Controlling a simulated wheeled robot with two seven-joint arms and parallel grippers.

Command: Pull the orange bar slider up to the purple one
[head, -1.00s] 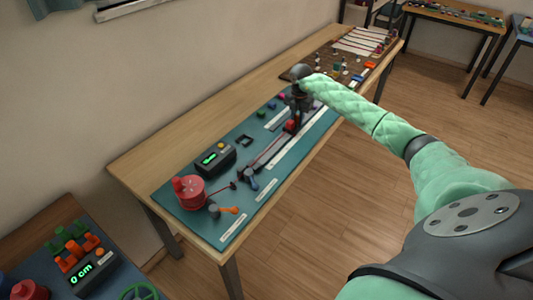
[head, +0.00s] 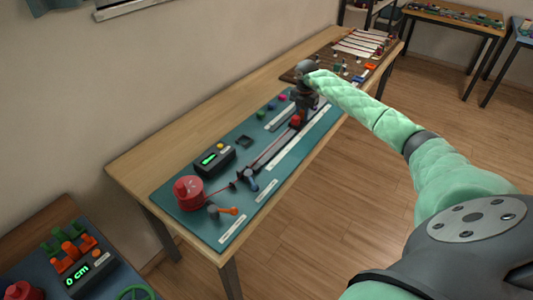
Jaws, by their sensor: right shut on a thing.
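My right gripper (head: 301,113) is at the far end of the teal board, low over its track. It is shut on a small red block (head: 296,121), partly hidden by the gripper. A thin red cord (head: 266,154) runs along the track from the red spool (head: 187,191) towards that block. A small purple knob (head: 282,97) sits on the board left of the gripper. An orange-handled lever (head: 229,211) is at the near end of the teal board. I cannot make out an orange bar slider on the track. My left gripper is not in view.
A black box with a green display (head: 212,160) stands on the teal board (head: 231,232). Behind the gripper lies a brown board (head: 345,63) with white strips and small parts. A blue board at lower left carries orange pieces (head: 73,252) and a display.

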